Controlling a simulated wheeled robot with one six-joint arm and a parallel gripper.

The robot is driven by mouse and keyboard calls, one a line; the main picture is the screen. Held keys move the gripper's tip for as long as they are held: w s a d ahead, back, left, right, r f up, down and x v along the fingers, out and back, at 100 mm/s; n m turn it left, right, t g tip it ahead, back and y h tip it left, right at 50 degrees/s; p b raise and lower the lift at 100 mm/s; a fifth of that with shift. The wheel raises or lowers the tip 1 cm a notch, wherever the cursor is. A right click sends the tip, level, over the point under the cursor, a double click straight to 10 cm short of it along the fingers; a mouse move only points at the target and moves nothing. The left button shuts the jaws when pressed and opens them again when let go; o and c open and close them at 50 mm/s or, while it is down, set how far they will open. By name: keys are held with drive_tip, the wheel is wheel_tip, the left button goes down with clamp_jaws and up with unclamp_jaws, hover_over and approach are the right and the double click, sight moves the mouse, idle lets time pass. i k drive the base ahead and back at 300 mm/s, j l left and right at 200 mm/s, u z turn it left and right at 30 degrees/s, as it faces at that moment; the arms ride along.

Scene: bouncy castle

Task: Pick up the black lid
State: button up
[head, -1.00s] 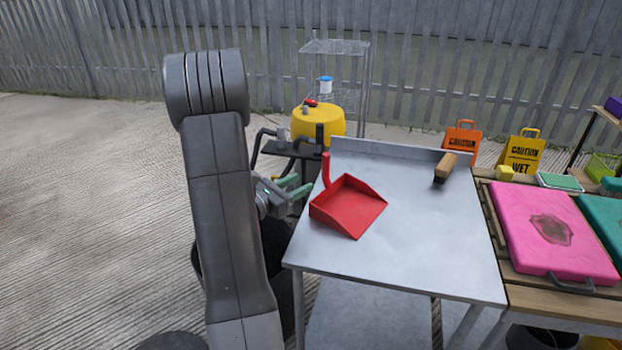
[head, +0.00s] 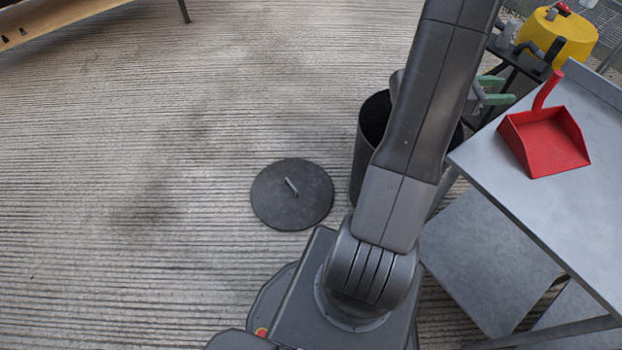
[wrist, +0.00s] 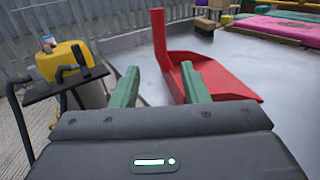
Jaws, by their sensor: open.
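The black lid (head: 292,194) is a flat round disc with a small light bar handle on top. It lies on the ribbed ground in the head view, just left of a black bin (head: 372,135) that my arm partly hides. My gripper (head: 495,92) has green fingers and is up by the metal table, beyond the bin and well away from the lid. In the wrist view my gripper (wrist: 160,88) has its fingers apart with nothing held between them. The lid is not in the wrist view.
A metal table (head: 590,235) with a lower shelf stands at the right. A red dustpan (head: 543,140) lies on it, also close ahead in the wrist view (wrist: 215,80). A yellow drum-shaped thing (head: 556,38) is at the back right. The ground left of the lid is clear.

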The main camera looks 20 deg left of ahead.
sight(292, 194)
drive_tip(key=j+u, duration=0.15)
drive_tip(key=j, duration=0.3)
drive_tip(key=i+j+u, duration=0.2)
drive_tip(key=j, duration=0.2)
drive_tip(key=j+u, duration=0.15)
drive_tip(key=j, duration=0.3)
drive_tip(key=i+j+u, duration=0.2)
drive_tip(key=j, duration=0.25)
drive_tip(key=k, duration=0.1)
